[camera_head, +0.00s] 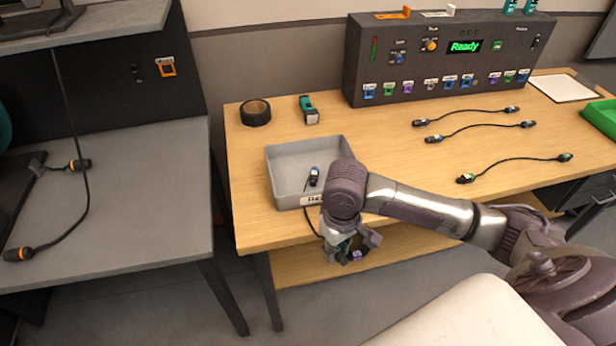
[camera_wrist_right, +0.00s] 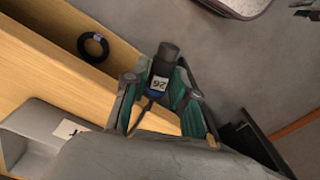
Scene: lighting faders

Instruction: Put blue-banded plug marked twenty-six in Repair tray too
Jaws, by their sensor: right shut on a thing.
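My right gripper (camera_head: 350,248) hangs just beyond the front edge of the wooden table, in front of the grey tray (camera_head: 274,172). In the right wrist view my right gripper (camera_wrist_right: 161,88) is shut on a black plug (camera_wrist_right: 166,58) with a blue band and a label reading 26. A thin cable leaves the plug on its banded side. The tray's front label is partly hidden by my right wrist; only its first letters show. Another dark plug (camera_head: 314,177) lies inside the tray, and a cable hangs over the tray's front wall. My left gripper is out of view.
A console (camera_head: 450,62) reading Ready stands at the back, with several short cables (camera_head: 478,127) before it. Black tape (camera_head: 255,112) and a teal device (camera_head: 308,108) lie behind the tray. A green bin (camera_head: 602,118) stands at right; a grey bench (camera_head: 150,180) at left.

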